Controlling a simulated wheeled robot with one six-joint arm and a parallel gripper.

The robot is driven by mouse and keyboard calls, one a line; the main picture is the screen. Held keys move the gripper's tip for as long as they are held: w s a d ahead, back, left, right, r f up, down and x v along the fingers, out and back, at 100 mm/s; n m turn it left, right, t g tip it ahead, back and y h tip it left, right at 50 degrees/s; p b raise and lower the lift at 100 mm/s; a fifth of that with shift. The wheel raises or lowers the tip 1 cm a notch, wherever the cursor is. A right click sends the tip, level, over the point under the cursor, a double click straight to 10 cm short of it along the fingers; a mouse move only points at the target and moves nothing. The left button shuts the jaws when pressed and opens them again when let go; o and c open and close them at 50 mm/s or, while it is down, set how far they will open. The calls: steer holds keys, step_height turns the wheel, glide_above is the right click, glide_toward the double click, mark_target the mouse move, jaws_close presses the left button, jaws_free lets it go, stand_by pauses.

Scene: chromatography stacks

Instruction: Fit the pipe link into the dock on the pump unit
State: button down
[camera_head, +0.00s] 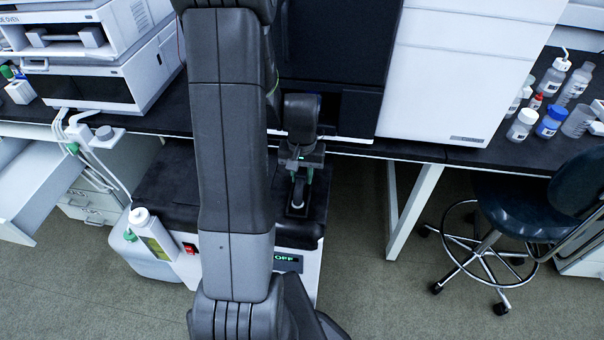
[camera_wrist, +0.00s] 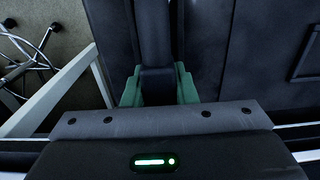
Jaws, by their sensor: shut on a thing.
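My gripper (camera_head: 299,175) points down over the black top of a white unit (camera_head: 150,190), which I take to be the pump unit. Its green fingers also show in the wrist view (camera_wrist: 158,90), one on each side of a dark bar-like piece. This piece, the pipe link (camera_wrist: 155,45), is gripped between them and runs up out of that view. In the head view, the link's grey lower part (camera_head: 298,193) shows below the fingers, close over a small dark base on the unit. I cannot tell whether it touches or sits in the dock.
A black bench with tall instruments lies behind. A stool (camera_head: 525,210) stands at the right. My arm hides part of the unit.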

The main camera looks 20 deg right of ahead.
steer(key=shift+f, duration=0.15)
steer(key=c, duration=1.1)
jaws_free()
step_height(320, 180, up, 14)
steer(key=shift+f+p, duration=0.1)
steer(key=shift+p, duration=0.7)
steer(key=shift+f, duration=0.1)
step_height(320, 180, down, 14)
steer(key=shift+r+b, duration=0.15)
steer(key=shift+b, duration=0.75)
steer(key=shift+r, duration=0.3)
steer(key=shift+f, duration=0.15)
